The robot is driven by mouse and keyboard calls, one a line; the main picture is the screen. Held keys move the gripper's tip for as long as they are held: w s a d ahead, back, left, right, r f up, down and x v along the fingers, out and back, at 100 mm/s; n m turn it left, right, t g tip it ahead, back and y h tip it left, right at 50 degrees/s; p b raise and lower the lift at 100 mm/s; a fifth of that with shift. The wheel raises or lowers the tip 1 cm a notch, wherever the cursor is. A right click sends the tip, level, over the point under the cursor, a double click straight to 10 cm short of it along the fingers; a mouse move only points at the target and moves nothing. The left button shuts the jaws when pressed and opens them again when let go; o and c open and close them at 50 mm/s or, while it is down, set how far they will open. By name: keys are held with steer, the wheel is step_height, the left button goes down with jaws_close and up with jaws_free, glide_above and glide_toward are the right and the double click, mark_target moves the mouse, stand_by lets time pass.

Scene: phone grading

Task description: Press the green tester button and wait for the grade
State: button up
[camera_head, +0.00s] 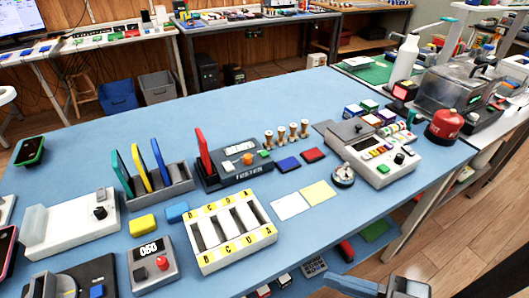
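The dark tester (222,177), marked TESTER, stands in the middle of the blue table. A red phone (205,149) stands upright at its left end. Its small pale display (239,146) is lit, but I cannot read it surely. An orange knob (248,159) sits on its top. A small green button (265,154) is near its right end, with nothing over it. My gripper (392,288) shows only in part at the bottom edge, in front of the table and well apart from the tester. Its fingertips are not clear, so I cannot tell its opening.
A white grading tray (235,262) with lettered slots is in front of the tester. A rack (160,192) with upright coloured phones is at its left. Wooden pegs (280,137) stand behind right. White and yellow cards (290,206) lie flat nearer my gripper.

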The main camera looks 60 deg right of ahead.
jaws_close()
stand_by(1.3)
